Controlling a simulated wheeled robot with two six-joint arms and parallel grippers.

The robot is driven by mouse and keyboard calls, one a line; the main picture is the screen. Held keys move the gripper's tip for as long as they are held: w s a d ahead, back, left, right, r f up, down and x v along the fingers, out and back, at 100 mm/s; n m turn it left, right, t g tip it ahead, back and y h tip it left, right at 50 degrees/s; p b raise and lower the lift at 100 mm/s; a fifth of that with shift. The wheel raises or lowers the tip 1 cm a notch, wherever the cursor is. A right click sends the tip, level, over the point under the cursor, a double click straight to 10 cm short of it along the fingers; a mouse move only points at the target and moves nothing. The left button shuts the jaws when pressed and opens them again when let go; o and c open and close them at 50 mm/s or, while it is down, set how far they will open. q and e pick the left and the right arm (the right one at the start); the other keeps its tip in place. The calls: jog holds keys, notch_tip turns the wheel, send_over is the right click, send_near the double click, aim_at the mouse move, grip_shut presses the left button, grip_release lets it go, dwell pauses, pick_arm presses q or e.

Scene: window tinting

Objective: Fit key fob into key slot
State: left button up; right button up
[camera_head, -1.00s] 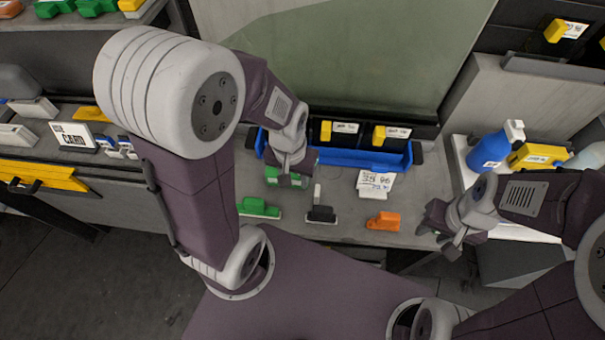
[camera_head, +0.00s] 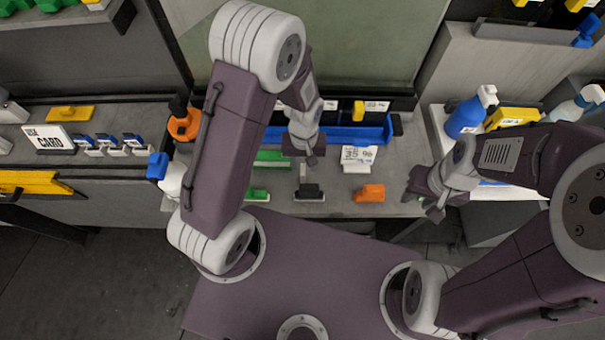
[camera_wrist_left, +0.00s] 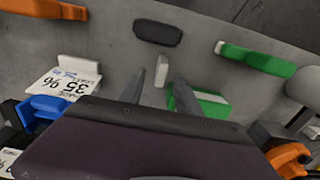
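I cannot tell for certain which object is the key fob, and I cannot make out the key slot. A small black piece (camera_head: 308,192) with a pale upright part (camera_head: 303,172) stands on the bench. In the left wrist view the black piece (camera_wrist_left: 158,33) lies beyond my fingertips, with the pale part (camera_wrist_left: 163,62) close in front of them. My right gripper (camera_head: 424,207) hangs by the bench's right end, open and empty.
Green pieces (camera_head: 271,157) lie left of my left gripper; an orange block (camera_head: 369,193) lies to the right. A price card (camera_head: 358,155) stands before a blue rack (camera_head: 365,135). A card sign (camera_head: 48,138) is far left. A blue bottle (camera_head: 466,117) stands right.

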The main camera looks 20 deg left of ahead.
aim_at(303, 170)
pick_arm(q)
notch_tip(303, 170, down, 2)
jog(key=shift+w+f, duration=0.15)
jog(key=shift+f, duration=0.1)
jog(key=f, duration=0.2)
jog(key=f+p, duration=0.1)
jog(key=f, duration=0.1)
jog(key=shift+s+a+f, duration=0.15)
jog(key=shift+s+f, duration=0.05)
jog(key=shift+f, duration=0.05)
jog(key=shift+w+f, duration=0.15)
jog(key=shift+f, duration=0.2)
grip_shut()
